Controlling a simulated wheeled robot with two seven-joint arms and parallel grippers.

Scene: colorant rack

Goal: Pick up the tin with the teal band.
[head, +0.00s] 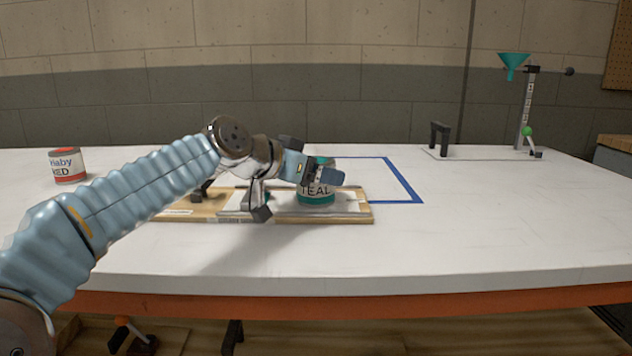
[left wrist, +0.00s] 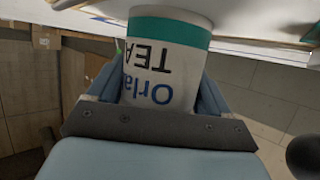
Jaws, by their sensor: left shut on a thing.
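The tin with the teal band (head: 316,199) stands upright on the wooden board in the middle of the table in the head view. Its white label reads TEAL. My left gripper (head: 322,177) reaches in from the left and is shut on this tin near its upper part. In the left wrist view the tin (left wrist: 165,60) appears upside down between the two fingers (left wrist: 160,95), with the teal band toward the top of the picture. My right gripper is not in view.
A red-labelled tin (head: 67,166) stands at the far left. A stand with a teal funnel (head: 513,62) is at the back right.

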